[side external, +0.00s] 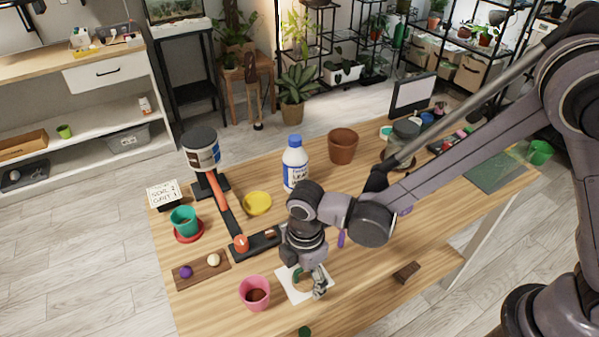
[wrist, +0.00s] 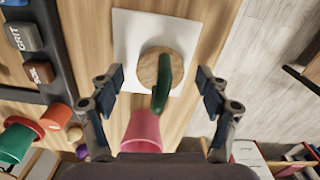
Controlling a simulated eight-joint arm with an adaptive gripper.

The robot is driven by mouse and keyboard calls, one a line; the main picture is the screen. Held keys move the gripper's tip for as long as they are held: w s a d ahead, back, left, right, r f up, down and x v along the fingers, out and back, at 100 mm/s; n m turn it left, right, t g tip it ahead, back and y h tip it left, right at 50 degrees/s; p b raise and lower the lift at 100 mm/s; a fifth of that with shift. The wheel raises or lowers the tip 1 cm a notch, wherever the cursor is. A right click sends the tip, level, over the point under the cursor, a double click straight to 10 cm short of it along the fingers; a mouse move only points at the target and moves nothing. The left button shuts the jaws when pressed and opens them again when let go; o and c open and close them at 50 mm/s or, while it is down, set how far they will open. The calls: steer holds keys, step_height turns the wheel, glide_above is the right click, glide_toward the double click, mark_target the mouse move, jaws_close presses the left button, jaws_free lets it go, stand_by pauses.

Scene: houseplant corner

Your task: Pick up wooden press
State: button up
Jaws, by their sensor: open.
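The wooden press (wrist: 149,62) is a round wooden disc with an upright dark green handle, standing on a white sheet (wrist: 186,30) in the wrist view. In the side external view, the press (side external: 297,276) is partly hidden behind my gripper (side external: 309,284), with the sheet (side external: 289,291) under it. My gripper (wrist: 160,80) is open. Its two fingers are on either side of the green handle in the wrist view, with visible gaps on both sides. It points down over the sheet, low above the table.
A pink pot (side external: 255,294) stands just left of the sheet. A dark tray (side external: 262,242), a wooden board (side external: 202,271) and a white bottle (side external: 295,165) are farther left and back. A small dark brown block (side external: 407,271) lies to the right. The table between it and the sheet is clear.

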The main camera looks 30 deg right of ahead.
steer(key=c, duration=1.3)
steer(key=shift+r, duration=0.1)
